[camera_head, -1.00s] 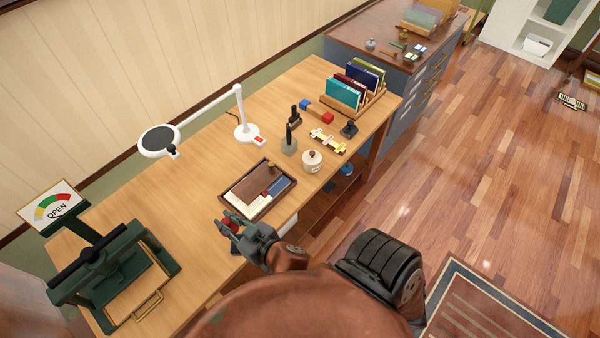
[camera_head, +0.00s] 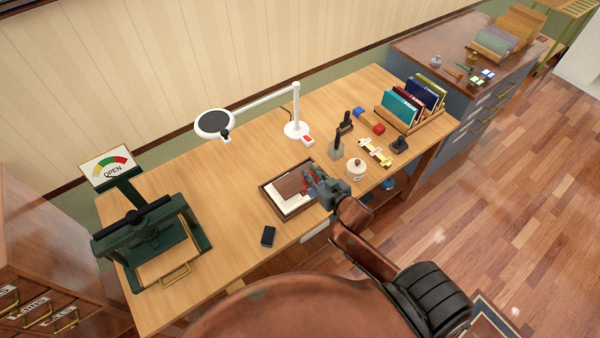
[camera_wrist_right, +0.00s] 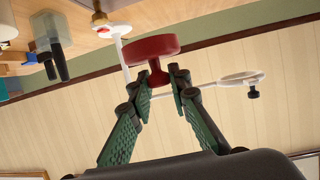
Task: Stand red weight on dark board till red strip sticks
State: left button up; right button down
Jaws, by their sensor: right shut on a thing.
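My right gripper (camera_head: 311,178) is shut on the red weight (camera_wrist_right: 152,47), gripping its narrow stem; the wide red disc shows clear of the fingers in the right wrist view. In the head view the gripper hangs over the right part of a dark-rimmed tray (camera_head: 279,211), and only a little red shows between the fingers. The dark brown board (camera_head: 288,185) lies in the tray with pale pieces beside it. I cannot tell whether the weight touches the board. I cannot make out the red strip. My left gripper is not in view.
A small black block (camera_head: 268,236) lies in front of the tray. A green press (camera_head: 150,235) stands at left and a white magnifier lamp (camera_head: 296,130) behind. A lidded pot (camera_head: 356,169), dark tools and a book rack (camera_head: 411,118) stand to the right. The table left of the tray is mostly clear.

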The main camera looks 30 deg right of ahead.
jog(key=w+f, duration=0.2)
jog(key=w, duration=0.1)
jog(key=w+f, duration=0.3)
jog(key=w+f+b, duration=0.1)
jog(key=w+f, duration=0.1)
jog(key=w, duration=0.1)
jog(key=shift+w+d+f, duration=0.15)
jog(key=shift+d+f, duration=0.05)
jog(key=shift+f, duration=0.15)
jog(key=shift+f+b, duration=0.3)
jog(key=shift+f, duration=1.3)
jog(key=c, duration=1.8)
grip_release()
jog(key=v, duration=1.2)
jog(key=shift+p, duration=0.45)
